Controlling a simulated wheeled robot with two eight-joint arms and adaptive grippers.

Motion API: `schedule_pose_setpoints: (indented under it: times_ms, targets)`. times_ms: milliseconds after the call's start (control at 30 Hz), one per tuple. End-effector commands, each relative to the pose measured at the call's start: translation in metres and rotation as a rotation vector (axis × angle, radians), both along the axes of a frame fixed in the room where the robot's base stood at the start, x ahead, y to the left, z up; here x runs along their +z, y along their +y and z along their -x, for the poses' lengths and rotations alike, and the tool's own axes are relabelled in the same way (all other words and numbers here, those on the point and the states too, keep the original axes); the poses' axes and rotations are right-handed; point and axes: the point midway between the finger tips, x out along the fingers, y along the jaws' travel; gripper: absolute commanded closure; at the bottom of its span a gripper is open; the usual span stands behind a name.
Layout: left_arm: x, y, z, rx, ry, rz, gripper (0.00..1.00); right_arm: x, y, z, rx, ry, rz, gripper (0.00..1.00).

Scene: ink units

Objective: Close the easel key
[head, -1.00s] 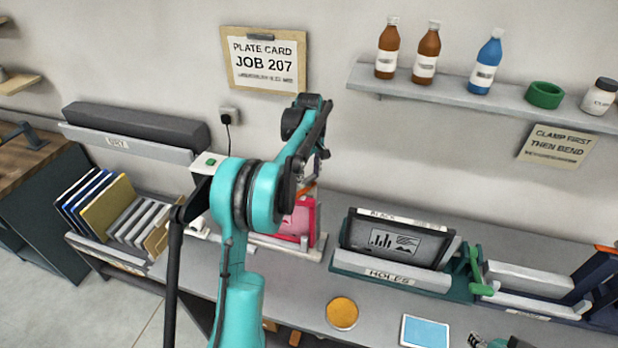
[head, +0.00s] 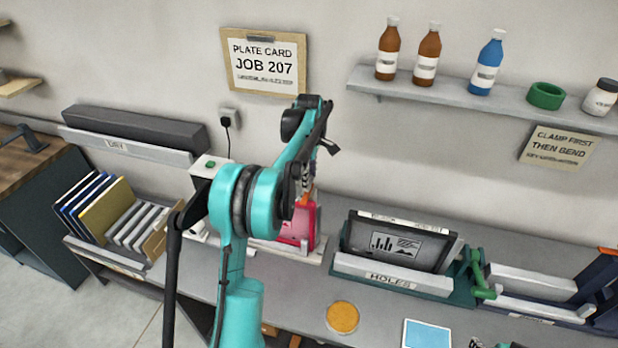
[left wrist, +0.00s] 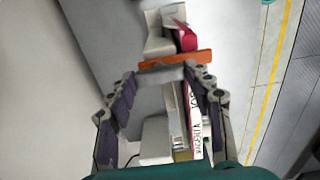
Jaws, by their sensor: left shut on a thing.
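An orange bar, which I take to be the easel key (left wrist: 176,61), lies across the top of a magenta ink unit in the left wrist view. The unit's white label (left wrist: 196,125) reads MAGENTA. In the head view the magenta unit (head: 297,228) stands upright on the bench behind my left arm, which partly hides it. My left gripper (left wrist: 163,74) is at the orange bar, its fingers on either side and shut on it; the exact contact is hard to see. It also shows in the head view (head: 306,192). Only a sliver of my right gripper (head: 484,343) shows at the bottom edge.
A green clamp (head: 480,275) is farther right. A yellow disc (head: 342,317) and a blue pad (head: 427,334) lie in front. A shelf (head: 450,90) with bottles is above.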

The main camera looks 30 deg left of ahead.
Motion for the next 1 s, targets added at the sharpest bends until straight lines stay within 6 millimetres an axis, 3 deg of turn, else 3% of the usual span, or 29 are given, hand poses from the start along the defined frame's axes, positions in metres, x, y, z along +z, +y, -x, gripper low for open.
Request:
schedule_pose_setpoints:
  times_ms: [267,300,367,767,1000]
  targets:
    - [0.000,0.000,0.000,0.003,0.000,0.001,1.00,0.000,0.000,0.000,0.000,0.000,0.000,0.60]
    - [0.000,0.000,0.000,0.003,0.000,0.001,0.44,0.000,0.000,0.000,0.000,0.000,0.000,0.60]
    - [0.000,0.000,0.000,0.003,0.000,0.001,0.28,0.000,0.000,0.000,0.000,0.000,0.000,0.60]
    - [0.006,0.000,0.000,0.001,0.000,0.000,0.28,0.000,0.000,0.000,0.000,0.000,0.000,0.60]
    - [0.049,0.000,0.000,0.001,0.000,0.000,0.28,0.000,0.000,0.000,0.000,0.000,0.000,0.60]
